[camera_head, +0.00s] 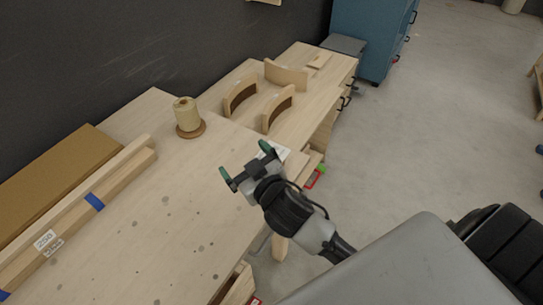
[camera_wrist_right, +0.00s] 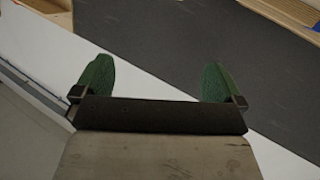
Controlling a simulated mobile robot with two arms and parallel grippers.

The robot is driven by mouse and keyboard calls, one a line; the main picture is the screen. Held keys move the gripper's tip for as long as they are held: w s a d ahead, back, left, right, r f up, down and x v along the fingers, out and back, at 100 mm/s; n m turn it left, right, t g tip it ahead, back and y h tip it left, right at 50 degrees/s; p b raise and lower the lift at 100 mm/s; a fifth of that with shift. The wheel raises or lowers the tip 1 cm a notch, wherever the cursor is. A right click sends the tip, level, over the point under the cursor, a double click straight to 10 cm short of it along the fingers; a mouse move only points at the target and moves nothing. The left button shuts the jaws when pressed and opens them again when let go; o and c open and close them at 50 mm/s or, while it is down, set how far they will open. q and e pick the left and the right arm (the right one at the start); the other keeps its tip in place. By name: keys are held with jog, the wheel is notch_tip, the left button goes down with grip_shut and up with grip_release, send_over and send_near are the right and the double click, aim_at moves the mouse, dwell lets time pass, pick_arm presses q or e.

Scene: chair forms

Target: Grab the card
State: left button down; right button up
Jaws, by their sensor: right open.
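A small white card-like sheet (camera_head: 274,151) lies at the right edge of the workbench in the head view, partly hidden behind my right gripper. My right gripper (camera_head: 246,161) is open, with its two green fingertips apart and nothing seen between them. It hangs above the bench, beside the sheet. In the right wrist view the open fingers (camera_wrist_right: 158,84) show in front of a white band (camera_wrist_right: 45,45) and a dark grey area (camera_wrist_right: 170,45); I cannot tell whether the band is the card. My left gripper is not in view.
The wooden workbench (camera_head: 150,215) has free room at its middle. A spool on a round base (camera_head: 187,117), curved wooden forms (camera_head: 286,75) and long wooden beams (camera_head: 85,205) with blue tape stand on it. A blue cabinet (camera_head: 370,35) is at the back.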

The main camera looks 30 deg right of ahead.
jog(key=w+a+r+n+g+y, duration=0.1)
jog(key=a+r+n+g+y, duration=0.35)
jog(key=a+n+y, duration=0.4)
jog(key=a+r+n+g+y, duration=0.4)
jog(key=a+r+n+y, duration=0.15)
jog(key=n+y, duration=0.45)
jog(key=n+g+h, duration=0.2)
jog(key=g+h, duration=0.6)
jog(key=h, duration=1.2)
send_near(283, 152)
jog(key=a+f, duration=0.1)
jog(key=a, duration=0.1)
jog(key=a+f, duration=0.1)
jog(key=a, duration=0.1)
jog(key=shift+w+f, duration=0.15)
jog(key=shift+f, duration=0.2)
notch_tip(283, 152, down, 5)
jog(key=shift+d+f+p, duration=0.1)
jog(key=shift+p, duration=0.55)
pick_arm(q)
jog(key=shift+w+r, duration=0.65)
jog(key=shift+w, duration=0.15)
